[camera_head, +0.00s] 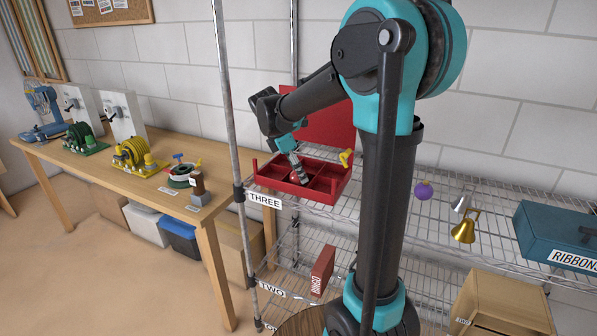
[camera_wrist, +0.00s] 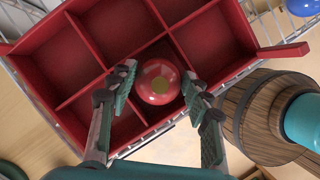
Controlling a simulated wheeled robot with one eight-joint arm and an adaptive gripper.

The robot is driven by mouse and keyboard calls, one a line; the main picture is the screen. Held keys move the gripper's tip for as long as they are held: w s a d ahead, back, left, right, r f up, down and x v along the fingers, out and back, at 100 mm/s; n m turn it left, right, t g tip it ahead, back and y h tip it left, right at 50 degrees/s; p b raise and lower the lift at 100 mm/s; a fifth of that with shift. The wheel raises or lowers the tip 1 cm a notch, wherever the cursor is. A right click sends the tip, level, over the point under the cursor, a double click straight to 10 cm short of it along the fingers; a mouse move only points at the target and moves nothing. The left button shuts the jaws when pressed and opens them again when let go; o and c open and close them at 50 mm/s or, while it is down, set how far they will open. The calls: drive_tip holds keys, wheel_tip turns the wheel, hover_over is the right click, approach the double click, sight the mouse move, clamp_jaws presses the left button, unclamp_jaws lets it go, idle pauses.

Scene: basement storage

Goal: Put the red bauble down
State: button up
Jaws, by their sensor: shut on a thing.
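The red bauble (camera_wrist: 160,82) has a yellowish spot on top and sits between the two fingers of my gripper (camera_wrist: 160,75), which is shut on it. In the head view my gripper (camera_head: 298,176) points down into the red divided box (camera_head: 330,197), and the bauble is mostly hidden there. The box stands open on the wire shelf labelled THREE. In the wrist view the bauble is over or inside a compartment, close to the box's outer wall. I cannot tell whether it touches the compartment floor. The other compartments in view look empty.
A purple bauble (camera_head: 424,190), a silver bell (camera_head: 462,202) and a gold bell (camera_head: 464,229) are to the right of the box. A blue RIBBONS box (camera_head: 558,236) is farther right. The box's low dividers and walls surround my fingers. A red lid (camera_head: 325,122) stands behind.

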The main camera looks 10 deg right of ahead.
drive_tip(key=shift+f, duration=0.15)
drive_tip(key=o, duration=0.7)
drive_tip(key=shift+o, duration=0.2)
drive_tip(key=v, duration=1.2)
drive_tip(key=shift+d, duration=0.1)
